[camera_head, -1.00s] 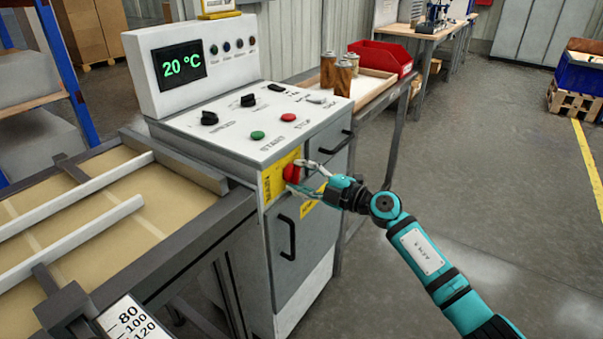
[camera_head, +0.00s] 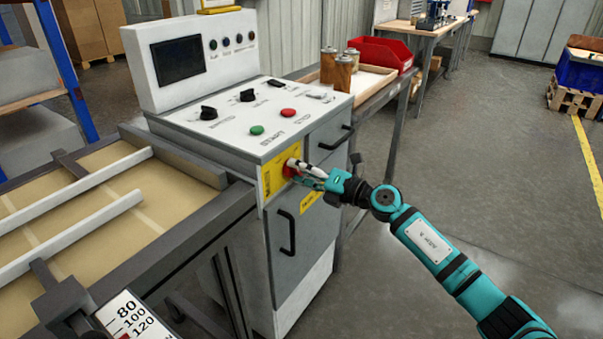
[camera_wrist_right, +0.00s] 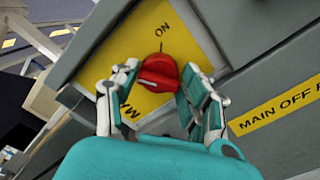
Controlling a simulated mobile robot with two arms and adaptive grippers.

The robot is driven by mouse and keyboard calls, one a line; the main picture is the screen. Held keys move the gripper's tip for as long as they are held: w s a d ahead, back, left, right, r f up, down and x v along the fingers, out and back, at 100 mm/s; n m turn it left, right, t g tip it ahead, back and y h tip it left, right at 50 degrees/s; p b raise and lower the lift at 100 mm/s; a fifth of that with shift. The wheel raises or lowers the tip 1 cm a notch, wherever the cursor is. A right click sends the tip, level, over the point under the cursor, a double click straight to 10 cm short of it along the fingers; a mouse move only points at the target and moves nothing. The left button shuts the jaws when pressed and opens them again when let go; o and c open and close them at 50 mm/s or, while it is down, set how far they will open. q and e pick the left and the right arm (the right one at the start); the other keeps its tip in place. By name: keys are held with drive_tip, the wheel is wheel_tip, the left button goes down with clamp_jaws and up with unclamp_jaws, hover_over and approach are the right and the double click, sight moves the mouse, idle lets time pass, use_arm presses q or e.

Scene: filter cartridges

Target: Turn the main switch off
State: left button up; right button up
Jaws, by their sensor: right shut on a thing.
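The main switch is a red rotary knob (camera_wrist_right: 158,72) on a yellow plate (camera_head: 269,180) on the front of the grey control cabinet. My right gripper (camera_head: 292,168) is shut on the knob, with one finger on each side of it in the right wrist view (camera_wrist_right: 150,90). The word ON shows on the plate above the knob; other lettering on the plate is partly hidden by a finger. The cabinet's display (camera_head: 179,60) is dark. My left gripper is not in view.
A yellow label reading MAIN OFF (camera_wrist_right: 280,103) is beside the switch. The cabinet top (camera_head: 230,125) has green and red buttons and black knobs. A black door handle (camera_head: 287,233) is below the switch. Open floor lies to the right.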

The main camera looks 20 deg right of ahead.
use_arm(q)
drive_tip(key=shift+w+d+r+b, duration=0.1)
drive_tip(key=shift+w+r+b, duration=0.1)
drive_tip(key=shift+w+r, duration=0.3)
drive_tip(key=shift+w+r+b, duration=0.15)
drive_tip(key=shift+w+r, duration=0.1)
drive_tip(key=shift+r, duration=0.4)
use_arm(e)
drive_tip(key=shift+f+n, duration=0.1)
drive_tip(key=shift+n, duration=1.2)
drive_tip(key=shift+s, duration=0.1)
drive_tip(key=o, duration=1.1)
drive_tip(key=shift+o, duration=0.2)
drive_tip(key=v, duration=1.2)
